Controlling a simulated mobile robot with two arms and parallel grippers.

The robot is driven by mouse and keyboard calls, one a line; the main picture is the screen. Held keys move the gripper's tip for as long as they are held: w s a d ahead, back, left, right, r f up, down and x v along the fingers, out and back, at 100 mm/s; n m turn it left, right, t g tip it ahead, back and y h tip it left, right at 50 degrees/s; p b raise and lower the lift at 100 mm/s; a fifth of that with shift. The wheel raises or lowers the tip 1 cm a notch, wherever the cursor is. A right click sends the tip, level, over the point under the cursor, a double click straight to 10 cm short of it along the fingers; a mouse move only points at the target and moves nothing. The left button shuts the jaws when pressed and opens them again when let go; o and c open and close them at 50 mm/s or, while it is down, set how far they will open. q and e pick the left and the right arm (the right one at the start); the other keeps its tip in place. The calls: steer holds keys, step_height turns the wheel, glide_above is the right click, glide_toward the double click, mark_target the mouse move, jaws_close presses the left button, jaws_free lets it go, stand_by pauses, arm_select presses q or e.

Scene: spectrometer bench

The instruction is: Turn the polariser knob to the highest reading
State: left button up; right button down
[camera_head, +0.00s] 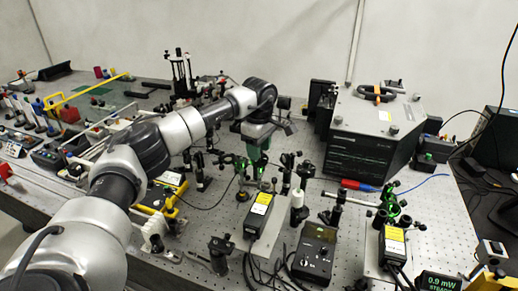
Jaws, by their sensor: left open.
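My left arm reaches in from the left across the bench. My left gripper (262,135) points down over the optics near the middle of the bench and is open. Small post-mounted optics with green parts stand just below it. I cannot tell which of them carries the polariser knob, nor whether the gripper touches anything. A small dark display (440,281) at the bottom right reads 0.9 mW in green, with a smaller line below it. My right gripper is not in view.
A large grey instrument box (372,135) stands at the back right. A black control box (315,254) and yellow-labelled modules (258,216) (394,246) stand in front. A red and blue tool (361,185) lies on the perforated bench. Black cables run between the posts.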

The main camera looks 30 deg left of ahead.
arm_select(q)
step_height(320, 180, up, 11)
steer(key=b, duration=0.2)
steer(key=shift+f, duration=0.2)
steer(key=shift+f, duration=0.1)
stand_by(0.3)
